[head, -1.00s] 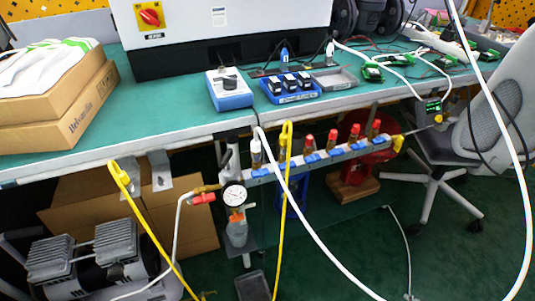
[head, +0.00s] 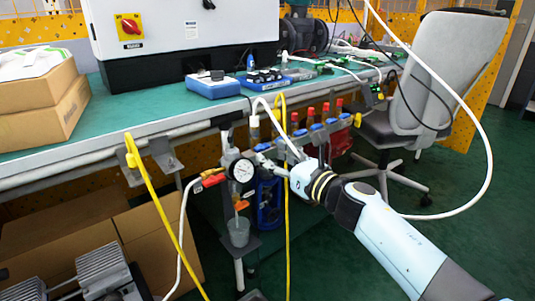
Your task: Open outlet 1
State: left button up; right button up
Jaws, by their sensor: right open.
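The air manifold (head: 322,135) runs along below the bench's front edge, with several blue valve handles (head: 298,133) and red-topped outlet fittings (head: 311,113). I cannot read outlet numbers. At its left end a white fitting (head: 254,130) stands near a white hose, beside the round pressure gauge (head: 242,170). My right gripper (head: 268,161) reaches in from the lower right, in front of the manifold's left end, just right of the gauge. It is open; the fingertips are small and I cannot tell whether they touch a handle. My wrist hides part of the manifold. My left gripper is not in view.
A yellow hose (head: 286,230) hangs close to my right gripper, and a white hose loops over my forearm. A red-handled valve (head: 213,180) is left of the gauge. An office chair (head: 440,75) stands right; cardboard boxes (head: 160,235) lie under the bench (head: 150,115).

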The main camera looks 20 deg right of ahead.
aim_at(262, 148)
jog(key=shift+x, duration=1.4)
jog(key=c, duration=0.9)
